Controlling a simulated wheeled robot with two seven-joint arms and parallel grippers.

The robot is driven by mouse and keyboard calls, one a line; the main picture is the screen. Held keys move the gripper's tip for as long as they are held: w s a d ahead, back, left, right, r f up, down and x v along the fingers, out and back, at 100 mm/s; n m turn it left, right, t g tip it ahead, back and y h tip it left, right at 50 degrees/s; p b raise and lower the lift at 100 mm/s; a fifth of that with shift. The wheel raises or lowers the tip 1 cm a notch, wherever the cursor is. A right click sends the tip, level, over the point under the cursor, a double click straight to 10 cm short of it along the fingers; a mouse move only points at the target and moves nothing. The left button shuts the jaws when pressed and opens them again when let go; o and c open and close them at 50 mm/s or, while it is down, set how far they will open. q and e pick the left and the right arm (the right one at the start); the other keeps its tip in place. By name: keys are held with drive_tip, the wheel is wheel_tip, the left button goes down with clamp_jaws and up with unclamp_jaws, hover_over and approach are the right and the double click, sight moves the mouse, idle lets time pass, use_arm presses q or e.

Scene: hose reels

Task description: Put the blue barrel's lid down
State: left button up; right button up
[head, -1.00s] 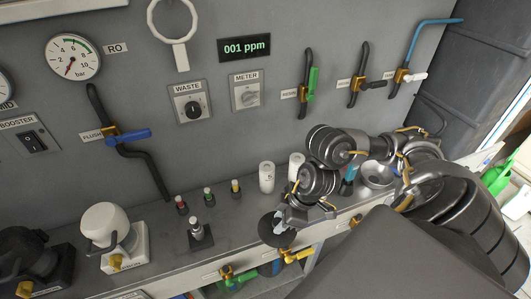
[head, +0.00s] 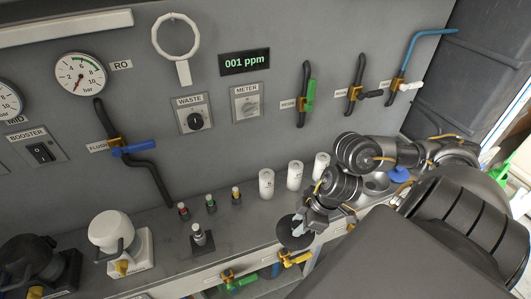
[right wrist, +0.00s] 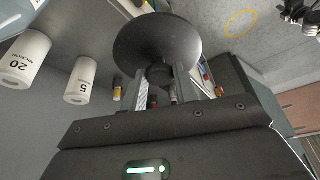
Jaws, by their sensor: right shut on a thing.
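My right gripper (head: 305,224) is shut on the knob of a dark round lid (head: 297,232), over the front edge of the bench. In the right wrist view the lid (right wrist: 157,45) shows as a wide dark disc with its knob (right wrist: 160,76) between the two fingers. The lid seems clear of any barrel. No blue barrel can be made out. A small blue thing (head: 400,174) shows at the right, partly behind my arm; I cannot tell what it is. My left gripper is not in the head view.
White cylinders (head: 266,184) stand at the back of the bench, with small capped bottles (head: 210,203) to their left. A stand with a vial (head: 202,238) is left of the lid. The panel carries valve levers (head: 133,149).

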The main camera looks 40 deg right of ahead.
drive_tip(key=w+f, duration=0.3)
drive_tip(key=w, duration=0.1)
drive_tip(key=w+f, duration=0.3)
drive_tip(key=w, duration=0.2)
drive_tip(key=w+f+b, duration=0.1)
drive_tip(key=w+f, duration=0.2)
drive_tip(key=w, duration=0.1)
drive_tip(key=shift+w+d+f, duration=0.2)
drive_tip(key=shift+d, duration=0.05)
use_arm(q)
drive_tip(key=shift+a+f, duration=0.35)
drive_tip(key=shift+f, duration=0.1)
use_arm(e)
drive_tip(key=shift+w+f, duration=0.15)
drive_tip(key=shift+f, duration=0.75)
drive_tip(key=shift+w+f, duration=0.1)
drive_tip(key=shift+f, duration=0.8)
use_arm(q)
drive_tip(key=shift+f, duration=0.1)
use_arm(e)
drive_tip(key=shift+f, duration=0.15)
drive_tip(key=o, duration=1)
drive_tip(key=shift+c, duration=0.2)
